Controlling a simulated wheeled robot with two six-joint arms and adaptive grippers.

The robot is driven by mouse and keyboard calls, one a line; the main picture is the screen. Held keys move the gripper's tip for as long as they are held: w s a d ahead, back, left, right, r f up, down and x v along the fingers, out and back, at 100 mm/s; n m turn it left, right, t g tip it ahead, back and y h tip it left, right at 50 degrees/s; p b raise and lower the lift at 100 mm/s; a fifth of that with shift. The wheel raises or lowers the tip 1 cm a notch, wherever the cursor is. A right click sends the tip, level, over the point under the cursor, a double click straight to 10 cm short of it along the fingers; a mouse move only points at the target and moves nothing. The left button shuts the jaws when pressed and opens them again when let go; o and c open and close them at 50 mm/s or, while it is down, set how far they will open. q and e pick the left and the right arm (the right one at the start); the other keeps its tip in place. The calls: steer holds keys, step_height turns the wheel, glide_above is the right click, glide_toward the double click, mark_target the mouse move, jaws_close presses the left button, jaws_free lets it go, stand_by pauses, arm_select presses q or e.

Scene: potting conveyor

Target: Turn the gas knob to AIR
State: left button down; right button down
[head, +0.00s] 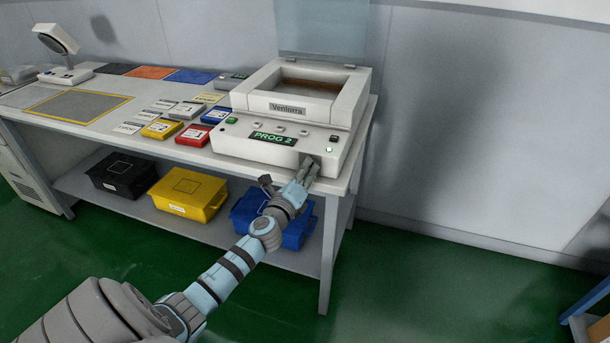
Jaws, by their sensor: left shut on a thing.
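The white machine (230,136) marked "Ventorra" stands at the right end of the bench, its lid frame raised at the back. Its display (272,139) reads "PROG 2". My left gripper (309,166) is at the right part of the machine's front face, shut on the gas knob there. The fingers hide the knob, so its pointer and the AIR mark cannot be read. My right gripper is not in view.
Coloured labelled boxes, among them a red one (193,135), lie left of the machine on the bench (75,127). Black (122,174), yellow (188,194) and blue (296,235) bins stand on the shelf below.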

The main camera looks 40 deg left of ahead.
arm_select(q)
steer(key=shift+d+f+n+y+b, duration=0.1)
steer(key=shift+n+y+b, duration=0.15)
steer(key=shift+n+b, duration=2.25)
steer(key=shift+n+y+b, duration=0.25)
steer(key=shift+n+b, duration=0.35)
steer(key=shift+n, duration=3.8)
steer(key=c, duration=1.4)
jaws_free()
